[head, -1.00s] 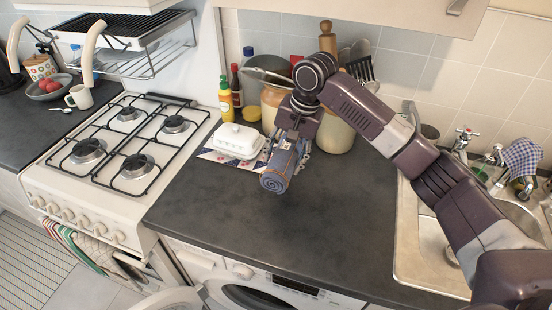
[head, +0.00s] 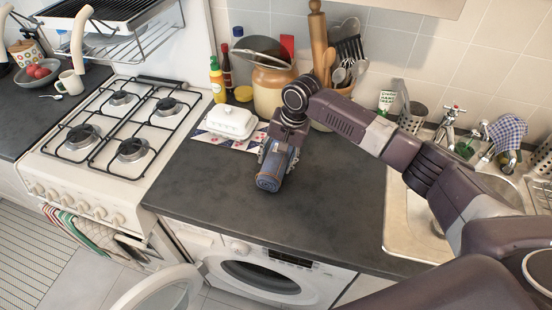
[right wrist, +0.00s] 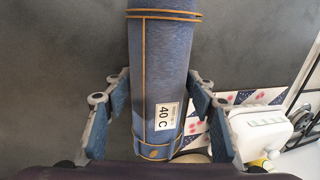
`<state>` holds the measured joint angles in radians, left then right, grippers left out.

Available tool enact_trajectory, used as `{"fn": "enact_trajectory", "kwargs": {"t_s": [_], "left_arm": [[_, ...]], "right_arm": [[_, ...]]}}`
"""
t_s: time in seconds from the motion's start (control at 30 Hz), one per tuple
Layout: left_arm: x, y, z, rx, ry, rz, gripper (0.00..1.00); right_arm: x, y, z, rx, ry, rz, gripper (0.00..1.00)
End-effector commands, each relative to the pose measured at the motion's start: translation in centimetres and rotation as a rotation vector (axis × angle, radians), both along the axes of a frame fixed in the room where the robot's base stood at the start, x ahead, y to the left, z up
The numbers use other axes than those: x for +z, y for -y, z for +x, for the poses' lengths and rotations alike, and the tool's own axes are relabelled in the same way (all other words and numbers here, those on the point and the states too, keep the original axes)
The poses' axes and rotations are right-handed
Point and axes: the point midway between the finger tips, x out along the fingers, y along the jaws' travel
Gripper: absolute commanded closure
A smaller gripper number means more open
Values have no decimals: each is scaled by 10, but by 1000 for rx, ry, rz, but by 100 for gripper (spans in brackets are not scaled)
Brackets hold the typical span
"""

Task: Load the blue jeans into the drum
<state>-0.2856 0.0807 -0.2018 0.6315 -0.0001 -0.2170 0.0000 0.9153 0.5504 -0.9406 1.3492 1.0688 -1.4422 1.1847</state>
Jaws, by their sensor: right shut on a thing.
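The blue jeans (head: 269,181) are a rolled bundle with orange stitching, held just above or at the dark counter; I cannot tell which. My right gripper (head: 277,160) is shut around the roll. The right wrist view shows the roll (right wrist: 161,70) with a white "40 C" label, between the two fingers (right wrist: 155,105). The washer (head: 262,270) stands under the counter, its round door (head: 160,292) swung open to the left. The drum opening (head: 262,277) shows dark and its inside is mostly hidden. My left gripper is out of view.
A white butter dish (head: 232,123) sits on a patterned cloth left of the gripper. Jars and bottles stand behind it. The gas stove (head: 120,130) is at left, the sink (head: 412,225) at right. The front counter (head: 310,220) is clear.

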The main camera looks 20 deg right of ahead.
Motion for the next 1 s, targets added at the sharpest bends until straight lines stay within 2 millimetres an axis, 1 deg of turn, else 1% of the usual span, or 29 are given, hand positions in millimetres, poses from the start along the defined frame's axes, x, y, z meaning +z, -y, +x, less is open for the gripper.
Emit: {"fn": "enact_trajectory", "kwargs": {"t_s": [0.23,0.27,0.4,0.67,0.77,0.87,0.97,1.0], "left_arm": [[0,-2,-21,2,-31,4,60],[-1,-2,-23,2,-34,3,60],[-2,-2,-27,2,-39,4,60],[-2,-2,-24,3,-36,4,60],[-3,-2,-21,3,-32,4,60],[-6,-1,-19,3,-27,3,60],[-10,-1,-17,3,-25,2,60],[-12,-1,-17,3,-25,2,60]], "right_arm": [[-1,-1,0,0,2,2,89],[-2,0,0,0,-1,1,46],[-2,0,0,0,-1,1,32],[-2,0,0,0,0,0,32],[3,1,0,0,1,-1,32],[15,3,-1,-1,2,2,32],[33,7,-4,0,4,1,32],[43,8,-4,0,5,2,32]]}}
